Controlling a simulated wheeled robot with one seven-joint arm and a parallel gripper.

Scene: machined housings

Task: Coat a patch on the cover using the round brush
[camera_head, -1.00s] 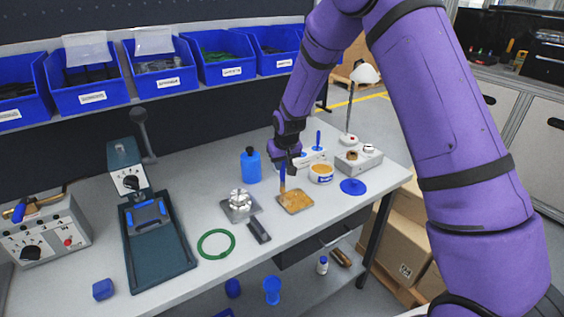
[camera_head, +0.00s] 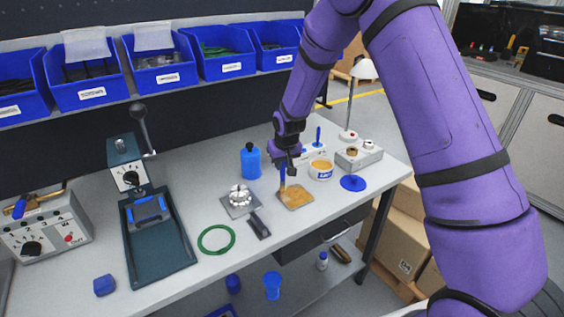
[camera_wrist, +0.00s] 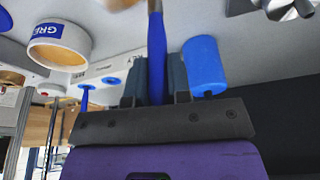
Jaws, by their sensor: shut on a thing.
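The cover (camera_head: 296,197) is a flat square plate with an orange-brown surface, lying on the bench below the gripper. The brush tip is over or on the cover's upper left part; I cannot tell whether it touches. An open tub (camera_head: 321,171) with orange contents and a blue label stands right behind the cover.
A blue bottle (camera_head: 250,162) stands left of the gripper. A blue disc (camera_head: 353,183) lies to the right. A metal part on a plate (camera_head: 240,199), a dark block (camera_head: 259,226) and a green ring (camera_head: 216,239) lie to the left. Blue bins (camera_head: 217,54) line the shelf behind.

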